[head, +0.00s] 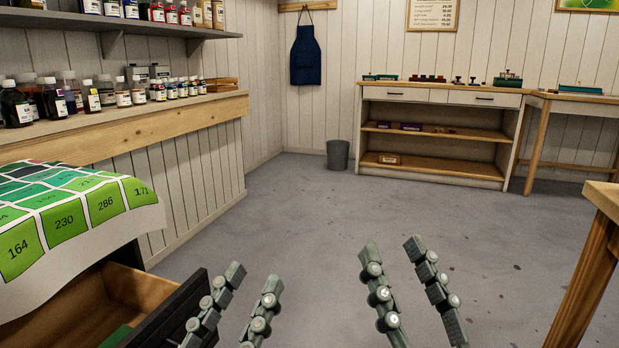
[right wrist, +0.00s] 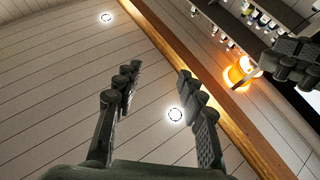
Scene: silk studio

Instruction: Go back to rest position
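My left gripper (head: 253,288) is at the bottom centre of the head view, fingers apart, with nothing between them. My right gripper (head: 390,258) is to its right, fingers also spread, empty above the grey floor. In the right wrist view my right gripper (right wrist: 155,85) points up at the board wall and ceiling lights, with a clear gap between its fingers. Another dark gripper part shows at the right edge of that view.
An open drawer (head: 95,300) stands at lower left beneath a draped sheet of green numbered swatches (head: 70,215). Bottles line the shelves at left. A wooden table (head: 605,200) edges in at right. The floor (head: 300,215) ahead is clear to a bin (head: 338,155) and shelf unit (head: 440,140).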

